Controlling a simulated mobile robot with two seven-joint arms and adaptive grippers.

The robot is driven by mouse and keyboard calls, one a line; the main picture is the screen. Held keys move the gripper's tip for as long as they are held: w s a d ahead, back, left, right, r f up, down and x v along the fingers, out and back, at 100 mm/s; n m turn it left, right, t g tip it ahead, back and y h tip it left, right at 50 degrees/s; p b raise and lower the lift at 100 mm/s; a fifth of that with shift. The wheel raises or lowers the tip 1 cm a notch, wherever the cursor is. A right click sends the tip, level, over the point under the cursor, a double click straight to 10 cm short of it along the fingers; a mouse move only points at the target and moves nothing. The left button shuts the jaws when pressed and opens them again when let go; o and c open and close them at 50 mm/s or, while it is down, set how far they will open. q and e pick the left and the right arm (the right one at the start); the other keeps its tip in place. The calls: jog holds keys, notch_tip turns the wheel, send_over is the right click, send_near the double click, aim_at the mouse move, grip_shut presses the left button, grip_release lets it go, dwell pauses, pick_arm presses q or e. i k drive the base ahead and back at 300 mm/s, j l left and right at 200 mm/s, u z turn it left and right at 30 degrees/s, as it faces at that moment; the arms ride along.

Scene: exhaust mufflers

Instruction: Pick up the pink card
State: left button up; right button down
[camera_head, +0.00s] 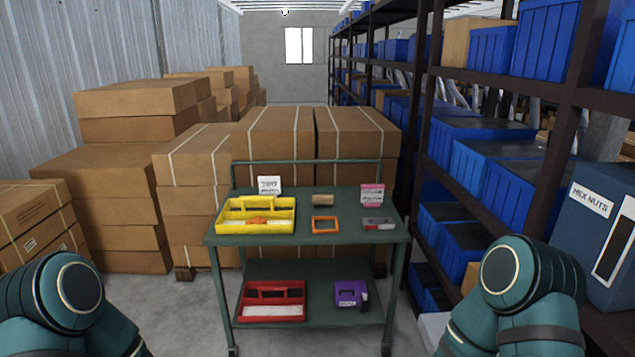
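The pink card (372,194) stands upright at the back right of the green cart's top shelf (345,229). It has a pink face with a paler band of small print that I cannot read. A grey and red item (378,223) lies in front of it, apart from it. Neither of my grippers shows. Only parts of my two teal arms come in at the lower left and lower right corners, well away from the card.
The top shelf also holds a yellow tray (228,228), a white card (269,185), a brown block (323,200) and an orange frame (337,224). A red tray (246,291) and purple box (351,293) sit below. Cartons stand behind; racks flank the right.

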aim_at(371, 194)
jog(key=i+j+z, duration=0.1)
jog(key=i+z, duration=0.35)
jog(key=i+j+z, duration=0.65)
jog(key=i+z, duration=0.2)
jog(key=i+j+z, duration=0.2)
jog(key=j+z, duration=0.2)
jog(key=j, duration=0.1)
